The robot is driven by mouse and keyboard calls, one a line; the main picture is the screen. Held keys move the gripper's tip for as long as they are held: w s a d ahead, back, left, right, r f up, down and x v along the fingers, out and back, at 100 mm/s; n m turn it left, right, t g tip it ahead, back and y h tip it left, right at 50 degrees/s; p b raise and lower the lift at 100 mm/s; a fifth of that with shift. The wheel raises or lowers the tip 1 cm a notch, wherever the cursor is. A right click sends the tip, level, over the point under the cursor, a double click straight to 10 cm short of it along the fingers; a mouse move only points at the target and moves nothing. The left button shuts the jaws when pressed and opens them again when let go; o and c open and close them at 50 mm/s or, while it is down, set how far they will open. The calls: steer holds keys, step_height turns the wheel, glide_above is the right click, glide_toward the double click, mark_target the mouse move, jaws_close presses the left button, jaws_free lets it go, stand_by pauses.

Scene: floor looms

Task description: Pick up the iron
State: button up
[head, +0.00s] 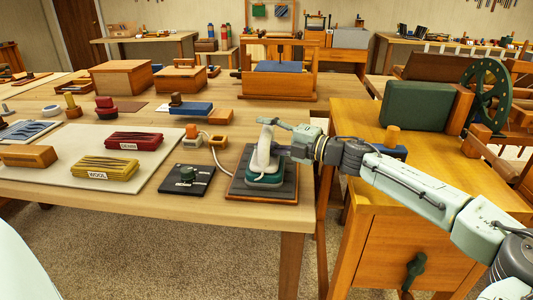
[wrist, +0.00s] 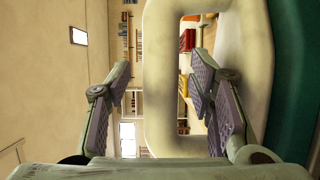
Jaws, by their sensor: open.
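The iron has a cream loop handle and a dark green body (head: 265,180). It rests on a dark pad with a wooden edge (head: 234,187) at the table's front right corner. My gripper (head: 280,149) is at the handle from the right, and the arm hides part of it. In the wrist view the handle (wrist: 162,125) fills the middle and the green body (wrist: 298,70) is at the right. My gripper (wrist: 160,75) is open, one finger on each side of the handle's near bar, the right finger showing across the loop's opening. Whether either finger touches cannot be told.
A pale board (head: 75,178) holds red and yellow bundles. A wooden cabinet with a green block (head: 418,104) stands at the right, beneath my arm.

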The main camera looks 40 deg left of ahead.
steer(key=shift+c, duration=0.3)
jaws_close()
stand_by(0.4)
steer(key=shift+r, duration=0.1)
stand_by(0.4)
